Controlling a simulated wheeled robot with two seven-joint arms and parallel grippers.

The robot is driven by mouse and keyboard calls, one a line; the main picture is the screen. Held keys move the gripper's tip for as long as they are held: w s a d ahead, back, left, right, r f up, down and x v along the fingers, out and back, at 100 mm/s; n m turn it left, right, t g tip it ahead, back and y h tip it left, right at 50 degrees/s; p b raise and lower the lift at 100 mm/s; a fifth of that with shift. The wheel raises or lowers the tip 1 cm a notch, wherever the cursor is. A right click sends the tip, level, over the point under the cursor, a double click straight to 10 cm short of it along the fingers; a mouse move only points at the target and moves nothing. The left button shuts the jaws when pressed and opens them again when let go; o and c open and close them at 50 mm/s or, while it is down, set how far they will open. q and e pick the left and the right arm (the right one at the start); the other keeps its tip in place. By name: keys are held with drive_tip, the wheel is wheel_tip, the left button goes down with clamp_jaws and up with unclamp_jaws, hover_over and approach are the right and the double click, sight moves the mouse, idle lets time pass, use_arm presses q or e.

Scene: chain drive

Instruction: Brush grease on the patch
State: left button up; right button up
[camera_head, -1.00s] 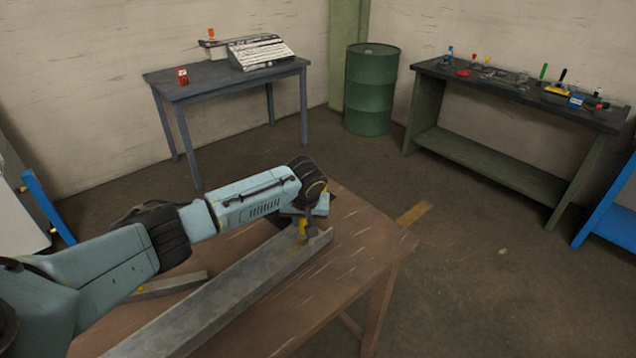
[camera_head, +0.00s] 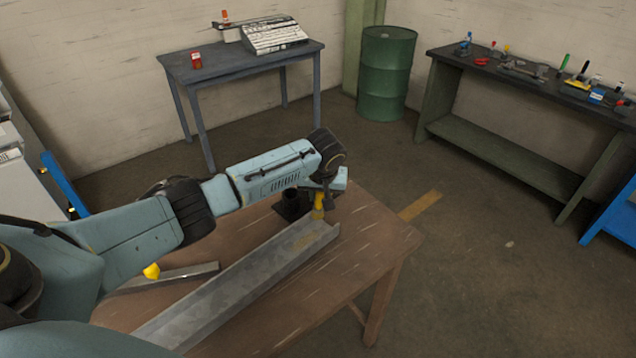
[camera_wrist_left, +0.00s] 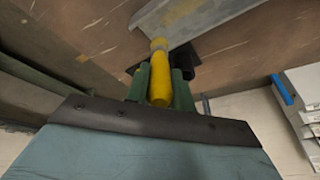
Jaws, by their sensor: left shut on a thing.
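My left gripper (camera_head: 322,190) is shut on a yellow-handled brush (camera_head: 318,207) above the far end of a long grey metal channel (camera_head: 235,285). In the left wrist view the yellow handle (camera_wrist_left: 159,80) sits between the two green fingers (camera_wrist_left: 160,88), and its far end is near the channel (camera_wrist_left: 185,20). I cannot tell whether the bristles touch it. A yellowish patch (camera_head: 306,238) shows on the channel near its far end. My right gripper is not in view.
The channel lies on a brown wooden table (camera_head: 380,235). A black pot-like holder (camera_head: 291,205) stands behind the channel. A grey bar (camera_head: 170,277) and a yellow object (camera_head: 152,271) are at the left. A green drum (camera_head: 385,75) and two workbenches stand beyond open floor.

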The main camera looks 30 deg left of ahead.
use_arm(q)
drive_tip(key=shift+r, duration=0.9)
drive_tip(key=shift+s+f, duration=0.1)
drive_tip(key=shift+f, duration=0.4)
drive_tip(key=shift+s, duration=0.15)
